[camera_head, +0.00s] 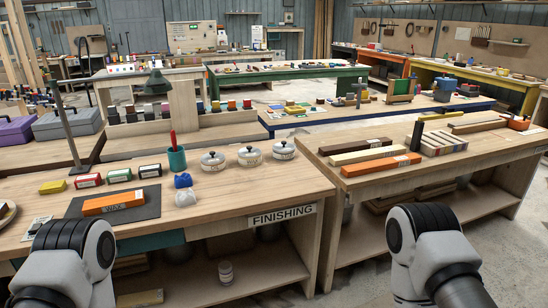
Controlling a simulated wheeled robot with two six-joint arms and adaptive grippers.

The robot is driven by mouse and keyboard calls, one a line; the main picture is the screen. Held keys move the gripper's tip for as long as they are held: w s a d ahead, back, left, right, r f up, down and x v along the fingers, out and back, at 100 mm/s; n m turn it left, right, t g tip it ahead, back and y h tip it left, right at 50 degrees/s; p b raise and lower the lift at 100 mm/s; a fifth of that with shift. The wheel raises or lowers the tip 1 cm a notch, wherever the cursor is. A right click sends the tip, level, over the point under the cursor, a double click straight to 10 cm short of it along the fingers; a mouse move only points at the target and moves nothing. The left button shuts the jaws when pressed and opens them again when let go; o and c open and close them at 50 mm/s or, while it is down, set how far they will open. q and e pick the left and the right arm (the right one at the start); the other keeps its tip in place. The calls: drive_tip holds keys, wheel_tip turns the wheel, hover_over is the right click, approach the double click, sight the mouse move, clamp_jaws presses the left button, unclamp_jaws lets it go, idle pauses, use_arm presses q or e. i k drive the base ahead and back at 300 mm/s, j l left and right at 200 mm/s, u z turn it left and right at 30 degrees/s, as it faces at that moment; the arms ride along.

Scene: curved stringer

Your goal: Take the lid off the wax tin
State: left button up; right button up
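Three round, pale metal tins stand in a row on the finishing bench (230,204): the left tin (213,161), the middle tin (250,156) and the right tin (284,150). Each has a lid with a dark knob on top, and each lid looks closed. Their front labels are too small to read. The word WAX shows at an orange block (113,203) on a dark mat (150,205). Parts of both my arms show at the bottom left and bottom right, short of the bench. Neither gripper is in view.
A green cup (176,160) with a red-handled tool stands left of the tins. A blue lump (183,180) and a white lump (186,198) lie in front. Small boxes (120,175) line the left. Bare wood is free right of the tins. Another bench (480,160) holds coloured bars.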

sight(248, 152)
drive_tip(key=i+l+z, duration=0.2)
drive_tip(key=i, duration=0.8)
drive_tip(key=j, duration=0.1)
